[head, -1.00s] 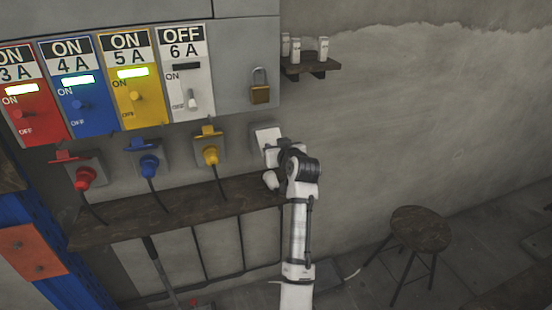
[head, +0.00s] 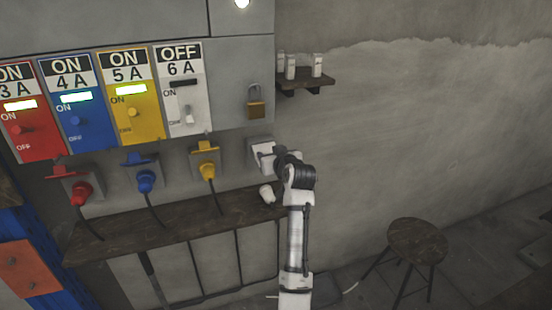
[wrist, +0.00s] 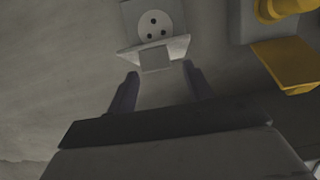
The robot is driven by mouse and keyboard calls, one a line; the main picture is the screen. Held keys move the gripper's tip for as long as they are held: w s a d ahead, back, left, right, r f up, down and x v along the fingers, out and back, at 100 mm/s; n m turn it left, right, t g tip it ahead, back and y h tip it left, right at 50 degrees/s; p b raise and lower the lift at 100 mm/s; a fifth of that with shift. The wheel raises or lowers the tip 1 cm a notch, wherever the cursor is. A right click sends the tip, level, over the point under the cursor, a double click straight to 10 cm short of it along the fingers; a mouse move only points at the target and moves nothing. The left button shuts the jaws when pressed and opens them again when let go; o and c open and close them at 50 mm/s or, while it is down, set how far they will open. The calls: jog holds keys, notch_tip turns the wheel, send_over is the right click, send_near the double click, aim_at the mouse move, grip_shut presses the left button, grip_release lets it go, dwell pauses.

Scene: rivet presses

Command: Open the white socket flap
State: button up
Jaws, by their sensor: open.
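The white socket (head: 256,150) is on the wall below the padlock, partly hidden by my arm in the head view. In the wrist view, the white socket (wrist: 153,22) shows its round face with dark holes uncovered. Its white flap (wrist: 155,58) stands out from the socket edge nearest my gripper, swung away from the face. My gripper (wrist: 161,74) is open and empty, with one fingertip on each side of the flap's tab and close to it. I cannot tell if either finger touches it. In the head view, my gripper (head: 276,157) is at the socket.
A yellow plug (head: 207,169) sits in the socket to the left, its yellow flap (wrist: 287,65) raised. A white plug (head: 267,193) lies on the wooden shelf (head: 180,222) below. A padlock (head: 256,108) hangs above.

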jog(key=b+v, duration=0.3)
jog(key=v, duration=1)
jog(key=shift+s, duration=0.25)
jog(key=shift+d, duration=0.1)
